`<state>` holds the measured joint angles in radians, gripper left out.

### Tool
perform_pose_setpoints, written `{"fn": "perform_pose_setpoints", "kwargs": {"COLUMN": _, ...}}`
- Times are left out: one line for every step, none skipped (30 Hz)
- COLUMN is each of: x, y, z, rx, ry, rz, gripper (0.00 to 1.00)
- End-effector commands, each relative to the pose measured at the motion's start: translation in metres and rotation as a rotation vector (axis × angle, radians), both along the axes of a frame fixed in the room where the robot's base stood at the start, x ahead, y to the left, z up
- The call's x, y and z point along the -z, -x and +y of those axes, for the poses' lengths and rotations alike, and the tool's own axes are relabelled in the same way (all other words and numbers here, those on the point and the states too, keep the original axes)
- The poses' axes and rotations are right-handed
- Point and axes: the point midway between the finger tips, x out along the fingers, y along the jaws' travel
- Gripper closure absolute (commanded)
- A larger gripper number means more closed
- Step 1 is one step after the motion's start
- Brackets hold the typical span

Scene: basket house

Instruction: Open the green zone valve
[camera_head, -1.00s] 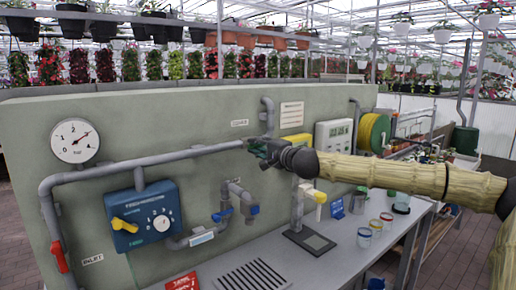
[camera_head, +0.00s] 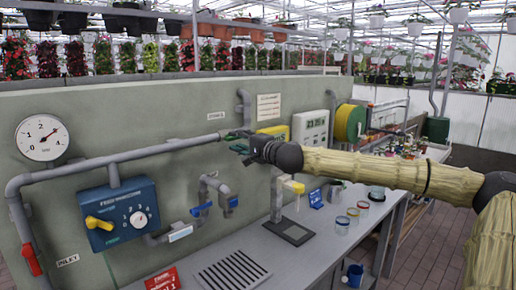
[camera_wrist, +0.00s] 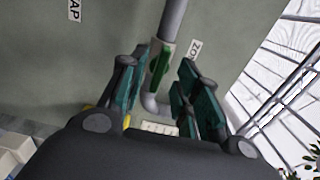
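The green zone valve (camera_wrist: 160,66) shows in the wrist view as a green lever lying along a grey pipe on the wall panel. My gripper (camera_wrist: 162,88) is open, with one dark teal finger on each side of the pipe and valve. Whether either finger touches the lever, I cannot tell. In the head view my gripper (camera_head: 238,142) is at the panel, at the lower end of the short upright pipe. There the valve is mostly hidden behind my gripper and hard to tell from the teal fingers.
A blue control box (camera_head: 120,214) with a yellow lever, a pressure gauge (camera_head: 42,138) and blue-handled valves (camera_head: 203,209) are on the panel to the left. A red-handled valve (camera_head: 31,260) is far left. The grey bench (camera_head: 275,262) below holds several jars and a red sign (camera_head: 162,279).

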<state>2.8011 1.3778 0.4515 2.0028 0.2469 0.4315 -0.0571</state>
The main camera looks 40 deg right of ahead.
Motion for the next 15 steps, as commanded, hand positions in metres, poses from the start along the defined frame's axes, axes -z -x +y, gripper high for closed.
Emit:
{"fn": "perform_pose_setpoints", "kwargs": {"x": -0.001, "y": 0.003, "z": 0.0, "rx": 0.0, "ry": -0.002, "rz": -0.002, "gripper": 0.68}}
{"fn": "perform_pose_setpoints", "kwargs": {"x": 0.0, "y": 0.005, "z": 0.0, "rx": -0.001, "ry": -0.002, "rz": -0.002, "gripper": 0.68}}
{"fn": "perform_pose_setpoints", "kwargs": {"x": -0.001, "y": 0.008, "z": -0.001, "rx": 0.0, "ry": -0.003, "rz": -0.003, "gripper": 0.68}}
{"fn": "perform_pose_setpoints", "kwargs": {"x": -0.001, "y": 0.01, "z": -0.002, "rx": 0.001, "ry": -0.003, "rz": -0.003, "gripper": 0.68}}
{"fn": "perform_pose_setpoints", "kwargs": {"x": -0.001, "y": 0.012, "z": -0.002, "rx": 0.002, "ry": -0.003, "rz": -0.002, "gripper": 0.68}}
{"fn": "perform_pose_setpoints", "kwargs": {"x": -0.001, "y": 0.015, "z": -0.003, "rx": 0.003, "ry": -0.004, "rz": -0.002, "gripper": 0.68}}
{"fn": "perform_pose_setpoints", "kwargs": {"x": -0.001, "y": 0.017, "z": -0.003, "rx": 0.004, "ry": -0.004, "rz": -0.003, "gripper": 0.68}}
{"fn": "perform_pose_setpoints", "kwargs": {"x": -0.001, "y": 0.019, "z": -0.003, "rx": 0.004, "ry": -0.003, "rz": -0.003, "gripper": 0.68}}
{"fn": "perform_pose_setpoints", "kwargs": {"x": -0.001, "y": 0.021, "z": -0.004, "rx": 0.004, "ry": -0.004, "rz": -0.003, "gripper": 0.68}}
{"fn": "perform_pose_setpoints", "kwargs": {"x": -0.001, "y": 0.023, "z": -0.004, "rx": 0.004, "ry": -0.003, "rz": -0.003, "gripper": 0.68}}
{"fn": "perform_pose_setpoints", "kwargs": {"x": -0.001, "y": 0.025, "z": -0.004, "rx": 0.004, "ry": -0.004, "rz": -0.003, "gripper": 0.68}}
{"fn": "perform_pose_setpoints", "kwargs": {"x": -0.001, "y": 0.027, "z": -0.004, "rx": 0.003, "ry": -0.003, "rz": -0.002, "gripper": 0.68}}
{"fn": "perform_pose_setpoints", "kwargs": {"x": -0.001, "y": 0.029, "z": -0.004, "rx": 0.002, "ry": -0.004, "rz": -0.003, "gripper": 0.68}}
{"fn": "perform_pose_setpoints", "kwargs": {"x": 0.0, "y": 0.031, "z": -0.003, "rx": 0.001, "ry": -0.004, "rz": -0.002, "gripper": 0.68}}
{"fn": "perform_pose_setpoints", "kwargs": {"x": 0.0, "y": 0.033, "z": -0.003, "rx": 0.0, "ry": -0.004, "rz": -0.002, "gripper": 0.68}}
